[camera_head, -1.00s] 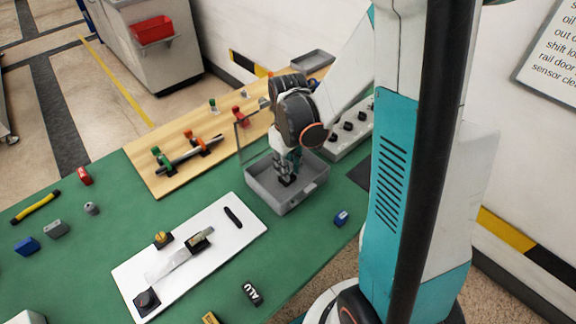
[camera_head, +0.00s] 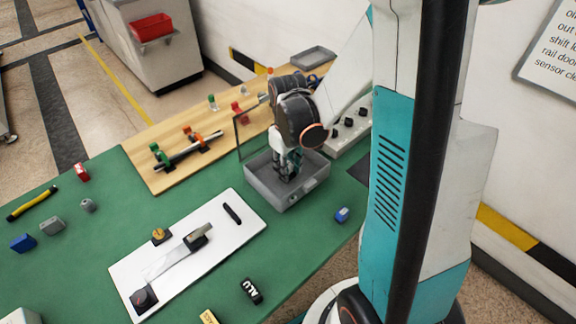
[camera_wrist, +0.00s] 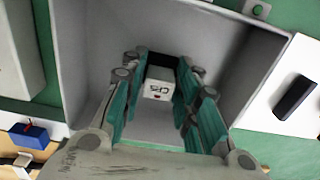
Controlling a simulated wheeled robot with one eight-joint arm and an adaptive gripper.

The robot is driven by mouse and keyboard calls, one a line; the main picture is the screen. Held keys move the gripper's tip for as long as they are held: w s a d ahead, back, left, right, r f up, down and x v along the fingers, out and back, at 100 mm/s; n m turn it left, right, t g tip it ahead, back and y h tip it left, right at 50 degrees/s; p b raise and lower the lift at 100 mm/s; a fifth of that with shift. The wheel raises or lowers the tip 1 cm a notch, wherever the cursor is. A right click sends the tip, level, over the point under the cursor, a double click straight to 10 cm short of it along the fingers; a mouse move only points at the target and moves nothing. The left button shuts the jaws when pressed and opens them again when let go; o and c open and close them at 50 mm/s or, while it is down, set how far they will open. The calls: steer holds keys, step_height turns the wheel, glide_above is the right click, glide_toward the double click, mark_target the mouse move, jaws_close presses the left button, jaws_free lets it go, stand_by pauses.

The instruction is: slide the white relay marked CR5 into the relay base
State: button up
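The white relay (camera_wrist: 158,88) marked CR5 sits between the fingertips of my gripper (camera_wrist: 161,78) in the wrist view, its lettering upside down. The fingers stand close along both its sides, and my gripper appears shut on it. A black part (camera_wrist: 162,61) shows just beyond the relay and may be the relay base; I cannot tell whether the relay is seated in it. In the head view my gripper (camera_head: 288,170) points down inside a grey open box (camera_head: 300,195), and its fingers mostly hide the relay.
The grey box's walls surround my gripper closely. A white panel (camera_head: 225,258) lies to its left, and a blue block (camera_head: 342,214) lies to its right. A wooden board (camera_head: 138,146) with clamps is behind. A grey switch box (camera_head: 345,140) stands close to the right.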

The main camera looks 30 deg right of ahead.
steer(key=shift+o, duration=0.3)
steer(key=shift+r, duration=0.1)
step_height(320, 180, up, 12)
stand_by(0.6)
